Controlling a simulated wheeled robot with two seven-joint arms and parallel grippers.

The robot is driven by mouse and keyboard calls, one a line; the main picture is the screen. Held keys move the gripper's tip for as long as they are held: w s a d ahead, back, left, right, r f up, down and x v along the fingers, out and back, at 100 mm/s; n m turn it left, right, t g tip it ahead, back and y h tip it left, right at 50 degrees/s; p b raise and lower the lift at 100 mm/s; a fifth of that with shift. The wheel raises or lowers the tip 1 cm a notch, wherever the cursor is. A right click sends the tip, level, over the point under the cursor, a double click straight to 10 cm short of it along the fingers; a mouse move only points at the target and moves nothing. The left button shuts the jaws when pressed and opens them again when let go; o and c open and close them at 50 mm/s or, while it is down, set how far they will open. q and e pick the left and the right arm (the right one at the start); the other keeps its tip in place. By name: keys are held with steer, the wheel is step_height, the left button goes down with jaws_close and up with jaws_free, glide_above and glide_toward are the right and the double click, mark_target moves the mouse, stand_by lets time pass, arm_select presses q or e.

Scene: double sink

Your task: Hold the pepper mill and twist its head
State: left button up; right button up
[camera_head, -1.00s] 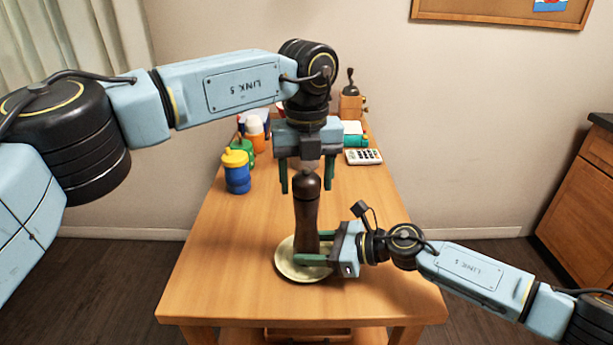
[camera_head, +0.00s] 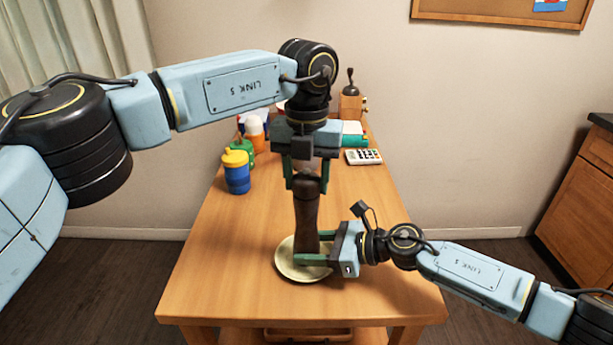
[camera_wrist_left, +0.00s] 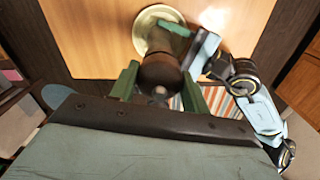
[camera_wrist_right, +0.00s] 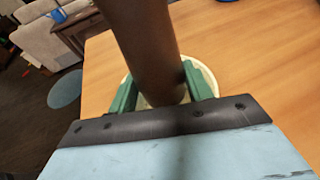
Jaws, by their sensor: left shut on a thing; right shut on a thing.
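The dark brown pepper mill (camera_head: 306,217) stands upright over a pale round plate (camera_head: 287,265) on the wooden table. My right gripper (camera_head: 309,260) comes in from the right and is shut on the mill's lower body; the right wrist view shows its green fingers on both sides of the mill (camera_wrist_right: 145,45). My left gripper (camera_head: 306,182) points down from above and is shut on the mill's head. In the left wrist view, its fingers flank the rounded head (camera_wrist_left: 160,72). Whether the mill's base touches the plate is hidden.
A blue cup with a yellow lid (camera_head: 237,172), a green item (camera_head: 246,152) and an orange and white bottle (camera_head: 254,132) stand at the back left. A calculator (camera_head: 364,157) and a mill-like grinder (camera_head: 351,102) are at the back right. The table's front is clear.

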mark_target(307, 173)
arm_select(q)
steer(key=m, duration=1.2)
steer(key=shift+m, duration=0.4)
stand_by(0.4)
steer(key=o, duration=1)
step_height(307, 173, up, 12)
